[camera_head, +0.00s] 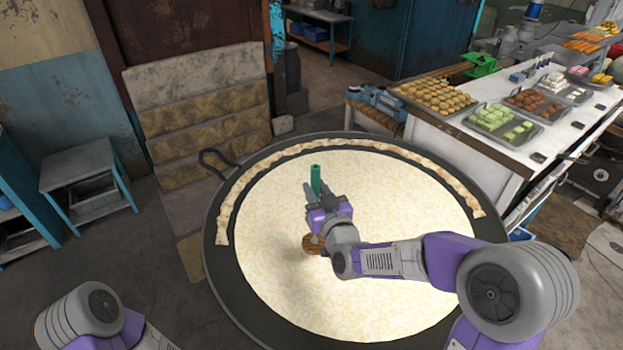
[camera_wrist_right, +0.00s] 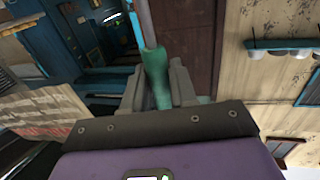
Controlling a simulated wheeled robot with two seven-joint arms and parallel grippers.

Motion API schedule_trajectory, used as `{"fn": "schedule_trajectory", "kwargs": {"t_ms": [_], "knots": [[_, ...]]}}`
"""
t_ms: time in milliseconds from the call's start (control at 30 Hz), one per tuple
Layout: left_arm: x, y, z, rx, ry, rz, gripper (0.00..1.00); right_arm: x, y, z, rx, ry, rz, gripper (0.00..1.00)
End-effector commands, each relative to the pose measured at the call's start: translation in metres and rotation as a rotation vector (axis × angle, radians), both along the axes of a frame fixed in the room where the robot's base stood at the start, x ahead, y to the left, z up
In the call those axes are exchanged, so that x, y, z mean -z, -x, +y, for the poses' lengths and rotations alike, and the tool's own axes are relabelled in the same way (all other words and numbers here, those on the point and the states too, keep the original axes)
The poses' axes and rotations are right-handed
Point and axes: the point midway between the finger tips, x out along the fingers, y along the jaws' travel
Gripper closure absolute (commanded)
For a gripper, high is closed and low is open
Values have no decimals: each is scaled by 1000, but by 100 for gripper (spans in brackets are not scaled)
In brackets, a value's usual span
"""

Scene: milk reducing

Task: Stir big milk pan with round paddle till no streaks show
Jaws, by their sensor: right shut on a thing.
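The big milk pan (camera_head: 231,283) is a wide, round, dark pan in the middle of the head view. The milk (camera_head: 270,235) in it is cream-coloured with yellowish streaks across its surface. My right gripper (camera_head: 315,195) is over the milk, shut on the green handle (camera_head: 316,178) of the paddle. The green handle also shows between the fingers in the right wrist view (camera_wrist_right: 157,75). The brown round paddle head (camera_head: 312,245) is at the milk surface below the gripper, partly hidden by my wrist. My left arm shows at the bottom left; its gripper is out of view.
A light brown crust band (camera_head: 228,215) lines the pan's far inner edge. A dark loop handle (camera_head: 215,160) stands out at the pan's left. A white counter (camera_head: 495,150) with trays of sweets (camera_head: 437,97) is at the right. A blue stool (camera_head: 88,175) stands at the left.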

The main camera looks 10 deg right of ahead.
Motion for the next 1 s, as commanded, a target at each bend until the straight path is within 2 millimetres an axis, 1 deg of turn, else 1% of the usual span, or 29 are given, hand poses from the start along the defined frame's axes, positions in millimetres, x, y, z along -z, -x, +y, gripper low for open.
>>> {"fn": "schedule_trajectory", "kwargs": {"t_ms": [167, 367, 500, 1000], "knots": [[4, 1, 0, 0, 0, 1, 44, 8, 0, 0, 0, 0, 0, 100], [13, 0, 0, 0, 0, 0, 44, 25, 0, 0, 0, -1, 0, 100], [30, 0, 0, 0, 0, 0, 44, 38, 0, 0, 0, -1, -3, 100], [80, 0, 0, 0, 0, 0, 44, 79, 0, 0, 0, 0, -3, 100]]}}
